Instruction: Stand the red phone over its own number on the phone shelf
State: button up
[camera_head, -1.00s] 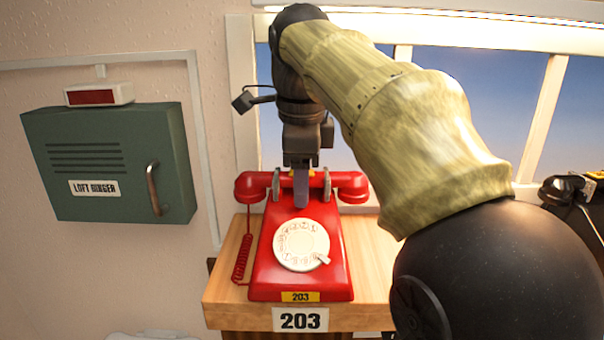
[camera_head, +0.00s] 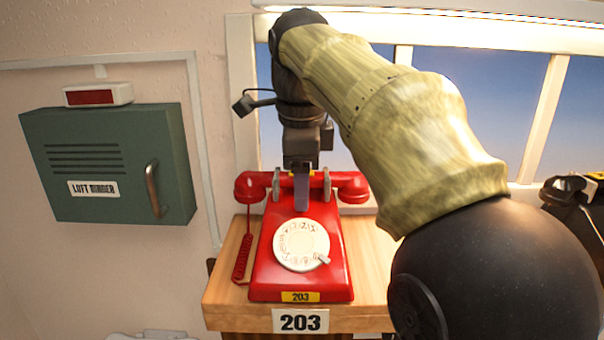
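The red phone (camera_head: 272,275) stands upright on the wooden phone shelf (camera_head: 228,290). Its yellow tag reads 203. The white number plate (camera_head: 301,320) on the shelf's front edge, just below the phone, also reads 203. The red handset lies across the cradle at the back, and the coiled cord hangs at the left. My gripper (camera_head: 301,195) points down at the phone's upper middle, in front of the handset. A finger shows against the red body; whether the fingers are apart or closed on something is not clear.
A green wall box (camera_head: 105,165) with a handle is on the left wall. A black phone (camera_head: 575,195) stands at the far right, partly hidden by my arm. A window is behind. Some bare shelf shows on both sides of the red phone.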

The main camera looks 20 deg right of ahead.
jog(key=shift+w+f, duration=0.1)
jog(key=shift+w+r, duration=0.2)
jog(key=shift+r, duration=0.4)
notch_tip(320, 180, up, 11)
jog(key=s+p, duration=0.2)
jog(key=p, duration=0.1)
jog(key=shift+s+a, duration=0.25)
jog(key=shift+a, duration=0.1)
jog(key=shift+f, duration=0.2)
